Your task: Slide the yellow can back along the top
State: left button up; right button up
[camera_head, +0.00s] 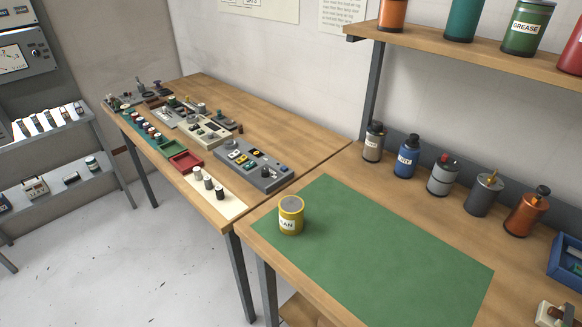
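The yellow can (291,217) stands upright on the left part of the green mat (380,251), close to the mat's left edge. It has a greyish lid and a pale label with dark letters that I can read only in part. The mat lies flat on the wooden bench top (335,165). Neither of my grippers shows in the head view, and nothing touches the can.
Several bottles and cans, including a blue one (405,158) and a copper one (526,213), line the bench's back. A shelf (480,55) hangs above. A grey control box (254,166) sits on the adjoining left table. The mat is otherwise clear.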

aim_at(291, 207)
jog(key=i+j, duration=0.15)
jog(key=j, duration=0.25)
jog(key=i+j, duration=0.15)
jog(key=j, duration=0.25)
jog(key=i+j, duration=0.1)
jog(key=j, duration=0.25)
jog(key=z, duration=1.95)
jog(key=j, duration=0.1)
